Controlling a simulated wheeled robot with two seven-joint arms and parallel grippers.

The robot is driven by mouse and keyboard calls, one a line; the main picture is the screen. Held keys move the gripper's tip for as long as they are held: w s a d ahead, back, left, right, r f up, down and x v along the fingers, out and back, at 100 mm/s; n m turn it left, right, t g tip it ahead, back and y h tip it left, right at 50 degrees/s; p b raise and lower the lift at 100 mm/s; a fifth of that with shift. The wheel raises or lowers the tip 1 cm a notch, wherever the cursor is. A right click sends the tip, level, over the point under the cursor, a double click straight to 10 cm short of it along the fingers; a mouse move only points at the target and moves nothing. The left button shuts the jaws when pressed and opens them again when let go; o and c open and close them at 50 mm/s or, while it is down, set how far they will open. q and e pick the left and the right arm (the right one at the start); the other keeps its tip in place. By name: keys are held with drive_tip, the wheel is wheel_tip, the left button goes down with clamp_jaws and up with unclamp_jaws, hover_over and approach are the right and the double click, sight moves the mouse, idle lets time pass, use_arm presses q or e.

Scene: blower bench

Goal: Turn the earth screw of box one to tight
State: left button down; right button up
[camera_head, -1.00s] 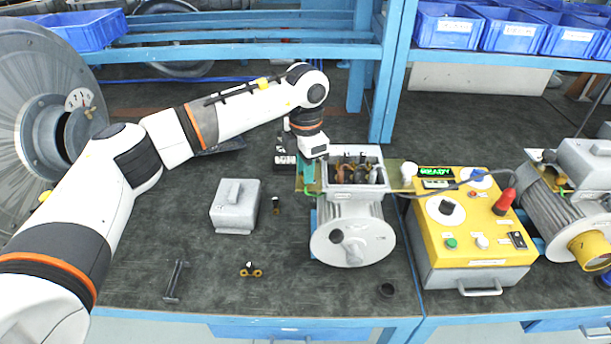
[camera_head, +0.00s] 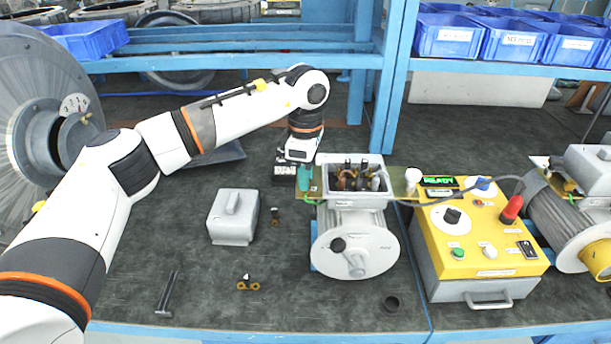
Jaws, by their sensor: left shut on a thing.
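The open terminal box (camera_head: 357,200) sits on top of the grey motor (camera_head: 355,246) at the middle of the bench, with several terminals and dark leads inside. My left gripper (camera_head: 304,182) points down just left of this box. It is shut on a small green thing, which I take for the earth screw (camera_head: 305,176), by the box's left side; the fingertips largely hide it. A green wire shows just below. Which way the screw is turned cannot be seen. My right gripper is not in view.
A grey cover (camera_head: 233,216), a small black-and-brass part (camera_head: 248,284) and a black handle-like part (camera_head: 169,294) lie to the left. A second motor (camera_head: 566,220) stands far right.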

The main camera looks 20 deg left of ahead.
use_arm(q)
drive_tip(key=shift+r, duration=0.1)
idle(0.4)
drive_tip(key=c, duration=1.3)
unclamp_jaws()
drive_tip(key=shift+o, duration=0.2)
